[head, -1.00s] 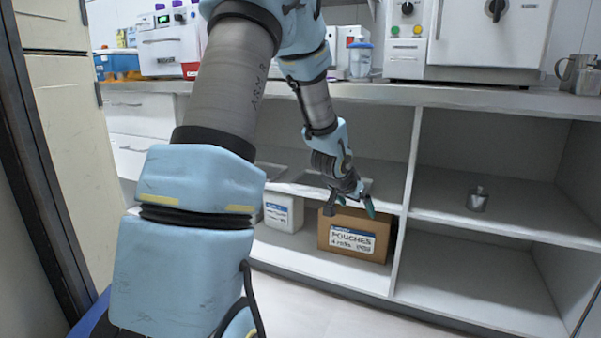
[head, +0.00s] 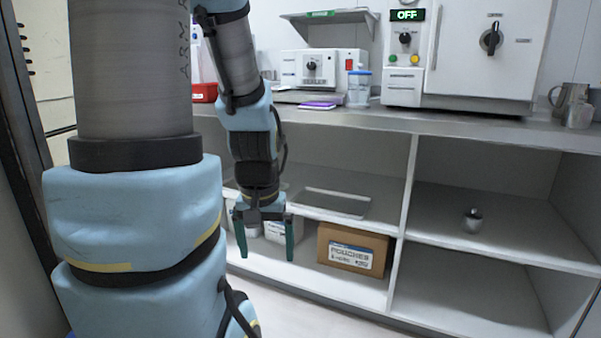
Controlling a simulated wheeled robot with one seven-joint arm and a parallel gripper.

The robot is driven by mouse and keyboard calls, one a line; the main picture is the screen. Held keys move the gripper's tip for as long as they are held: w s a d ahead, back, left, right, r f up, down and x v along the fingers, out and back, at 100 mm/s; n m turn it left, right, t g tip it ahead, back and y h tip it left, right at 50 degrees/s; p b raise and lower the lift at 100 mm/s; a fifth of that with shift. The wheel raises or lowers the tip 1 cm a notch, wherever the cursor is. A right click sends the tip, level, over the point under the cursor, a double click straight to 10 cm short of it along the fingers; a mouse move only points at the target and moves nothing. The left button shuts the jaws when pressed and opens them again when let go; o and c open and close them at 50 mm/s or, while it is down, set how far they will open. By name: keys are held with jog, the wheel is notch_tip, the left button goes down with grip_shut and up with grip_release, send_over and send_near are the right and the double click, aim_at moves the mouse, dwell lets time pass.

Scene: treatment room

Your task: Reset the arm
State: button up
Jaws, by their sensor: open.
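My arm comes down from the top left in the head view, its large blue and grey links filling the left side. My gripper (head: 268,254) hangs pointing down in front of the open shelf unit. Its two green-tipped fingers are spread apart with nothing between them. A white box (head: 284,231) stands partly behind the fingers on the lower shelf. The brown pouches box (head: 352,250) stands to the right of the gripper, apart from it.
A flat metal tray (head: 337,203) lies on the middle shelf, and a small metal container (head: 473,220) stands on the right shelf. The counter (head: 440,124) above holds a white machine (head: 403,78), a blue-lidded jar (head: 358,88) and a metal jug (head: 566,101). Floor shows in front.

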notch_tip(320, 180, up, 26)
jog(key=p, duration=2.4)
jog(key=shift+r, duration=0.1)
jog(key=shift+c, duration=0.2)
